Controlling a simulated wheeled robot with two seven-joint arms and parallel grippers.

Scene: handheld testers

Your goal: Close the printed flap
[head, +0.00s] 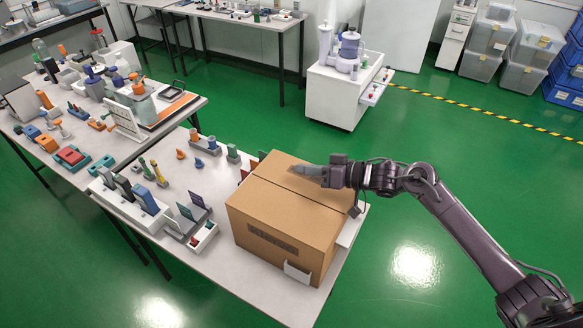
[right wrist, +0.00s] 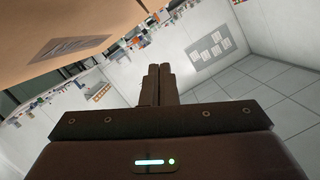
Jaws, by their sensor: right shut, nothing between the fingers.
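A brown cardboard box (head: 295,210) stands on the near table, with its top panels looking flat and a seam running across them. A dark printed patch (head: 272,242) is on its front face. In the right wrist view a brown cardboard panel (right wrist: 40,20) with a grey printed patch (right wrist: 70,47) fills the upper left. I cannot tell which panel is the printed flap. My right gripper (head: 293,170) is over the far part of the box top; contact is unclear. Its fingers (right wrist: 158,84) are shut and empty. My left gripper is not in view.
Handheld testers (head: 134,186) in a white stand and a small card rack (head: 190,222) are left of the box. A white bracket (head: 298,272) sits at its front corner. A white cabinet (head: 335,95) stands behind. Green floor is open to the right.

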